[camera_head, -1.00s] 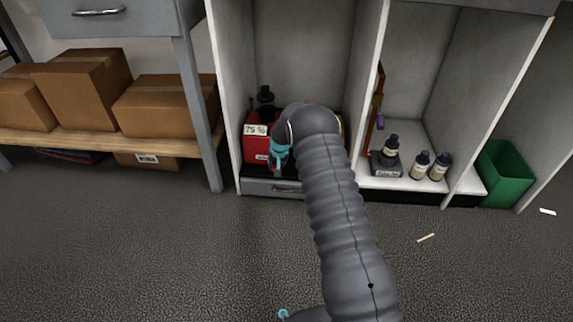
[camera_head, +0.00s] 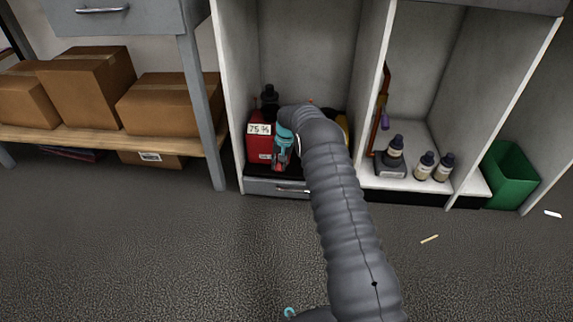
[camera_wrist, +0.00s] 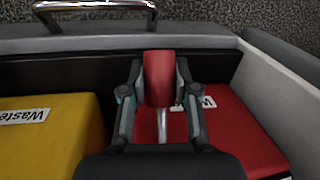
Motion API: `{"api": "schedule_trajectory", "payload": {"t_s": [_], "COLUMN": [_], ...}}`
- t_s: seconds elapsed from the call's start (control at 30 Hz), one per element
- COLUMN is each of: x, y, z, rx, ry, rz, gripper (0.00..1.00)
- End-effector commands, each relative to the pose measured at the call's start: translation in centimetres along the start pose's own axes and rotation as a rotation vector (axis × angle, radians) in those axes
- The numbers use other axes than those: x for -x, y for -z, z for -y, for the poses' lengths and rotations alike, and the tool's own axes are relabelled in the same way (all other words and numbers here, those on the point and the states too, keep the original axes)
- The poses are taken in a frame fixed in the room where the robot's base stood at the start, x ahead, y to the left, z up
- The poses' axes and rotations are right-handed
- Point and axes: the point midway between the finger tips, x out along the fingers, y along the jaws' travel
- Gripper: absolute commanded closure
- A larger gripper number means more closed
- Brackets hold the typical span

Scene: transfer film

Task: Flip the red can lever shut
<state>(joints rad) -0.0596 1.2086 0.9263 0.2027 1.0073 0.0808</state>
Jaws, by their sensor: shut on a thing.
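The red can (camera_head: 257,148) stands at the left of the low cubby in the head view, with a "75 %" label near its top. In the wrist view its red body (camera_wrist: 235,125) fills the right side, with a white label partly hidden. My gripper (camera_wrist: 159,80) is shut on the red lever (camera_wrist: 158,72), a red piece between its two fingers. A thin silvery rod shows below the lever. In the head view my gripper (camera_head: 281,160) is in front of the can's right side; the lever is hidden there by my gripper and arm.
A yellow waste container (camera_wrist: 50,135) sits left of the can in the wrist view. A drawer handle (camera_wrist: 95,8) is beyond the ledge. Several dark-capped bottles (camera_head: 425,168) stand in the right cubby. A green bin (camera_head: 508,180) is at far right. Cubby walls are close by.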

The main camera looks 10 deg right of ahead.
Motion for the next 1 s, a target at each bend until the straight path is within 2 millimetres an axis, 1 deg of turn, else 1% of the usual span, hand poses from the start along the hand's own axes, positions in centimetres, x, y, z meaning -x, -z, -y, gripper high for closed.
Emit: {"api": "schedule_trajectory", "payload": {"t_s": [0.17, 0.2, 0.27, 0.3, 0.57, 0.67, 0.77, 1.0], "x": [-0.1, -0.1, -0.1, -0.1, 0.0, 0.5, 1.6, 6.3], "y": [-0.1, -0.1, -0.1, -0.1, -0.1, 0.0, 0.0, -0.1], "z": [-0.2, -0.2, -0.2, -0.1, 0.0, 0.0, 0.0, 0.0], "rx": [0.000, 0.000, 0.000, 0.000, 0.001, 0.001, 0.001, 0.002], "ry": [-0.003, -0.003, -0.003, -0.003, -0.002, -0.002, -0.001, -0.002], "rz": [0.003, 0.003, 0.003, 0.003, 0.001, 0.000, 0.000, -0.002], "gripper": [1.00, 0.61, 0.46, 0.44, 0.44, 0.44, 0.44, 0.44]}}
